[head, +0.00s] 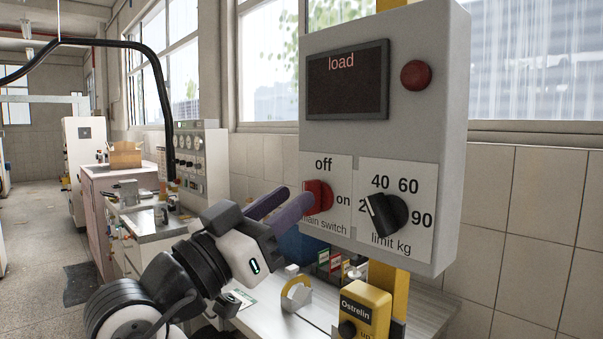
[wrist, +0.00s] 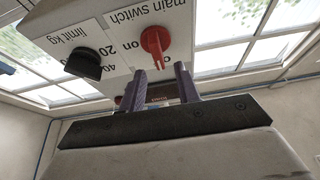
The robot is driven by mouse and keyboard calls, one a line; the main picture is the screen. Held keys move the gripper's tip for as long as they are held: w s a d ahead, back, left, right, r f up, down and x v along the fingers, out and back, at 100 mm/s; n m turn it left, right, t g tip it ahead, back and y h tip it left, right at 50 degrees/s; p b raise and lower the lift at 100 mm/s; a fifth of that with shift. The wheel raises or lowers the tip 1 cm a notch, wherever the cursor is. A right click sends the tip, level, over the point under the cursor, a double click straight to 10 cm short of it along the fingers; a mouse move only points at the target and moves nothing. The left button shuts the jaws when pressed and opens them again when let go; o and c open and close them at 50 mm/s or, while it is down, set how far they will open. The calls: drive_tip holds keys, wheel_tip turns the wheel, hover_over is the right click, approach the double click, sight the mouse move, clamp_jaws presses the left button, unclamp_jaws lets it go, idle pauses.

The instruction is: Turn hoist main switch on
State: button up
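The red main switch (head: 317,197) is a knob on the lower left of a grey control box (head: 430,130), between the labels "off" above and "on" to its right. It also shows in the wrist view (wrist: 155,42), its narrow end pointing away from the "main switch" label, toward my fingertips. My gripper (head: 297,197) reaches from the lower left with its two purple fingers at the knob. In the wrist view, the fingers (wrist: 161,70) are apart, with the knob's narrow end at the gap between their tips. I cannot tell whether they touch it.
A black limit knob (head: 387,215) sits right of the switch. A dark "load" display (head: 347,80) and red button (head: 416,75) are above. Below are a yellow Ostrelin box (head: 362,312), a tape roll (head: 296,294) and a white bench. Windows and tiled wall stand behind.

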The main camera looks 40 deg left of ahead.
sight(304, 189)
drive_tip(key=shift+p+x, duration=0.45)
drive_tip(key=shift+x, duration=1.3)
clamp_jaws()
